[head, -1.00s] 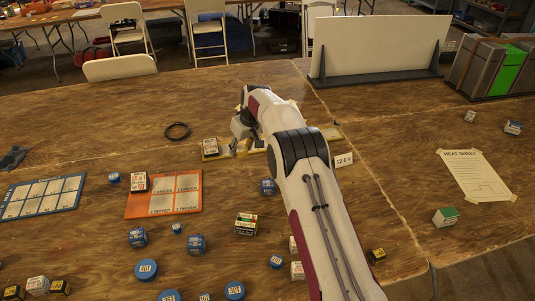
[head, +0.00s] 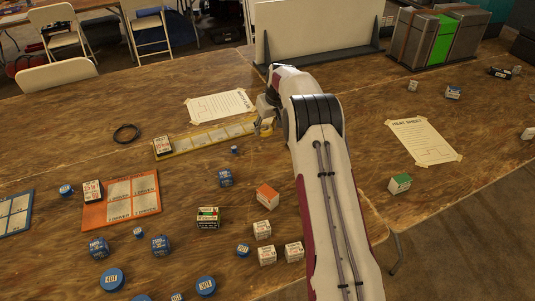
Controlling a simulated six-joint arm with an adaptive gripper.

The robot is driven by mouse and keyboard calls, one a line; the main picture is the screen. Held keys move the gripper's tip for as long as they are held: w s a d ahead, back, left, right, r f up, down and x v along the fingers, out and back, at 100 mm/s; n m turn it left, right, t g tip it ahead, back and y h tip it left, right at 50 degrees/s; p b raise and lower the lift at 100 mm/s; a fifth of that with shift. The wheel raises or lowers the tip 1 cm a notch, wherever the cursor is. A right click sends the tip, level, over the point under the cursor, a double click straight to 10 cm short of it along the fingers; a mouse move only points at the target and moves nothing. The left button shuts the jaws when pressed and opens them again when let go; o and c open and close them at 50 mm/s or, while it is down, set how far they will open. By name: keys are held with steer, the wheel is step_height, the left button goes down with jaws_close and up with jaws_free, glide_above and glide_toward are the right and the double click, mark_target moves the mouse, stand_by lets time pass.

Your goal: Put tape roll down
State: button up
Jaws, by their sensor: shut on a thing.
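My gripper (head: 265,118) is at the far middle of the table, partly hidden behind my arm. It is shut on a small yellowish tape roll (head: 267,126), seen only in part. The roll is at or just above the right end of a long yellow-edged board with pale cells (head: 205,139). I cannot tell whether the roll touches the board or the table.
An orange board (head: 122,213), blue tins and several small boxes fill the front left. A white panel (head: 315,35) stands behind.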

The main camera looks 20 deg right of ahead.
steer(key=shift+s+d+f, duration=0.2)
steer(key=shift+s+d, duration=0.1)
steer(key=shift+d, duration=0.25)
steer(key=shift+f+m, duration=0.15)
steer(key=shift+m, duration=0.15)
glide_above(268, 153)
steer(key=s, duration=0.2)
steer(key=shift+w+a+f, duration=0.1)
steer(key=shift+w+f, duration=0.05)
steer(key=shift+f, duration=1.4)
steer(key=shift+w+f, duration=0.1)
steer(key=shift+f, duration=1.45)
steer(key=shift+f, duration=1.85)
steer(key=shift+f, duration=0.2)
